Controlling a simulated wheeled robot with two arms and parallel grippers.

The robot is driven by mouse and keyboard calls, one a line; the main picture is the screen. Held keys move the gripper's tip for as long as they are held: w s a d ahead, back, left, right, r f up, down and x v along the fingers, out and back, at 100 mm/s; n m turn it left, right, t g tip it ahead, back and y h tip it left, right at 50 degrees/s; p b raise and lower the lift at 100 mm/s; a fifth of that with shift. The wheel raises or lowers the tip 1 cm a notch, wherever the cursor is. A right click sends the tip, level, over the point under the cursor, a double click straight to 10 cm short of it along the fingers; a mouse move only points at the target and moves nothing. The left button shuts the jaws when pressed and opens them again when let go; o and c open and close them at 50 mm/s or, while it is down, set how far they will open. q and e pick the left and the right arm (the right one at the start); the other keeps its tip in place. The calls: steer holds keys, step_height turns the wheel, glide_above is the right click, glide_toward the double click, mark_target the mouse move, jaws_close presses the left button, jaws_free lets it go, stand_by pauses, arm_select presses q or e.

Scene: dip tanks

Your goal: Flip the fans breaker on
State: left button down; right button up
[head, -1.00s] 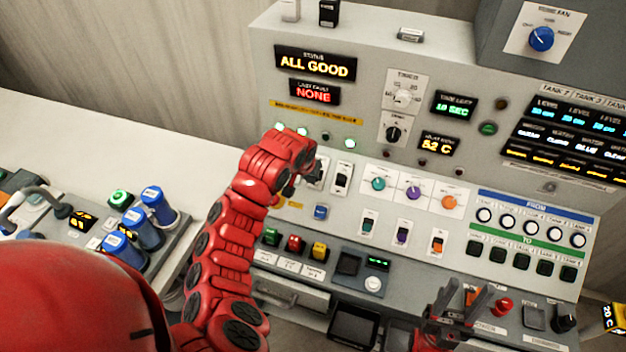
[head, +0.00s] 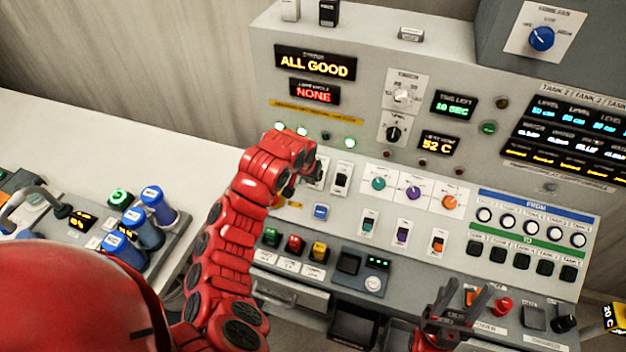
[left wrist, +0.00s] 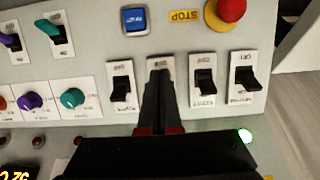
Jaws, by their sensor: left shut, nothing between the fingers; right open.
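A row of black breaker switches on white plates runs along the panel. In the left wrist view, seen upside down, they include a left one (left wrist: 121,82), one to its right (left wrist: 203,82) and a far-right one (left wrist: 243,80). My left gripper (left wrist: 159,78) is shut and empty, its tips over the second plate from the left (left wrist: 160,63), hiding that lever. Contact cannot be told. The labels are too blurred to tell which is fans. In the head view my left gripper (head: 290,187) covers part of the row; the rightmost breaker (head: 342,179) shows. My right gripper (head: 462,298) is open and empty.
Above the breakers, one indicator lamp (head: 326,135) is dark while its neighbours, such as the right one (head: 350,142), glow. A blue button (left wrist: 135,20) and red stop knob (left wrist: 229,10) lie close by. The status display (head: 314,65) reads ALL GOOD.

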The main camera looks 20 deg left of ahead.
arm_select(q)
steer(key=shift+f+b, duration=0.75)
steer(key=shift+f, duration=0.7)
steer(key=shift+f, duration=0.15)
steer(key=shift+w+b, duration=0.35)
steer(key=shift+b, duration=0.1)
